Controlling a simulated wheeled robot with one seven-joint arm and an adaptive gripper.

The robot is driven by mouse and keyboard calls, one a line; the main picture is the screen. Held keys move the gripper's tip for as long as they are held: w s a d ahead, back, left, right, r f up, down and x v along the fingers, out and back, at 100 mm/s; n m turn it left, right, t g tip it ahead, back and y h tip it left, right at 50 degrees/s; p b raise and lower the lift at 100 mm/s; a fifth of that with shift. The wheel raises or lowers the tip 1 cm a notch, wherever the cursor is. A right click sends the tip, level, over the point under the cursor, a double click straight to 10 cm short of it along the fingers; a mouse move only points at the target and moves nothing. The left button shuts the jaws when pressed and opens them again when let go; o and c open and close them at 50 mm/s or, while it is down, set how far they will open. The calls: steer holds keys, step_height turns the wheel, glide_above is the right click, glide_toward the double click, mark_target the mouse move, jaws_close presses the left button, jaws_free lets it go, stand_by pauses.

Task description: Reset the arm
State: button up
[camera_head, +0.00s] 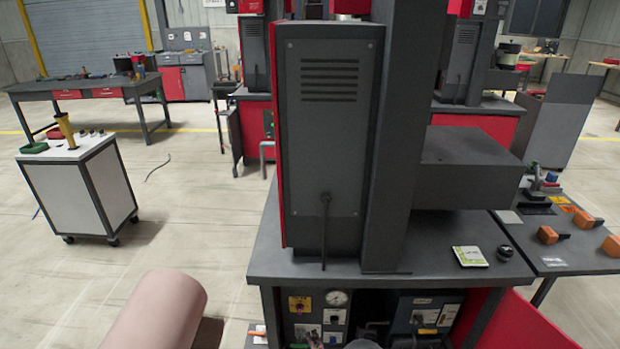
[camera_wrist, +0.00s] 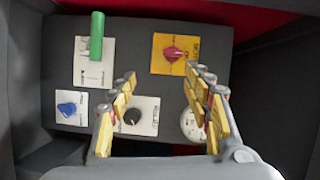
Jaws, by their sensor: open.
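My gripper (camera_wrist: 160,85) shows in the wrist view, with its two yellow-and-grey fingers wide apart and nothing between them. It faces a dark control panel (camera_wrist: 135,60). The panel carries a green lever (camera_wrist: 97,36), a red knob on a yellow plate (camera_wrist: 173,54), a blue knob (camera_wrist: 67,109), a black knob (camera_wrist: 132,117) and a round gauge (camera_wrist: 192,125) partly hidden by the right finger. I cannot tell whether the fingers touch the panel. In the head view the gripper is not seen.
A dark machine table (camera_head: 270,262) with a tall cabinet (camera_head: 325,130) stands ahead. Its lower panel holds a gauge (camera_head: 337,298) and a yellow-plated switch (camera_head: 299,304). A white cart (camera_head: 75,185) stands left, with open floor (camera_head: 190,215) between. A side table (camera_head: 575,255) with orange-handled tools is at right.

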steer(key=s+d+f+n+g+h, duration=0.45)
steer(key=s+f+n+g, duration=0.25)
steer(key=s+f+g, duration=0.5)
steer(key=s+d+r+n+g+h+p, duration=0.1)
steer(key=s+d+r+n+g, duration=0.15)
steer(key=r, duration=1.05)
steer(key=s+d+r+n+g+p, duration=0.1)
steer(key=s+d+r, duration=0.25)
steer(key=r, duration=0.95)
steer(key=s+d+r+n+g+h+p, duration=0.1)
steer(key=s+d+r+n, duration=0.15)
steer(key=r, duration=1.05)
steer(key=s+d+r+t+p, duration=0.1)
steer(key=s+r, duration=0.5)
steer(key=r, duration=0.7)
steer(key=s+d+r+t+p, duration=0.1)
steer(key=s+r, duration=0.5)
steer(key=r, duration=0.8)
steer(key=s+d+r+t+p, duration=0.2)
steer(key=s+r+t, duration=0.2)
steer(key=r, duration=0.9)
steer(key=s, duration=0.3)
steer(key=shift+d+r+y, duration=0.15)
steer(key=shift+r+y, duration=0.15)
steer(key=shift+y, duration=0.05)
steer(key=shift+c, duration=0.9)
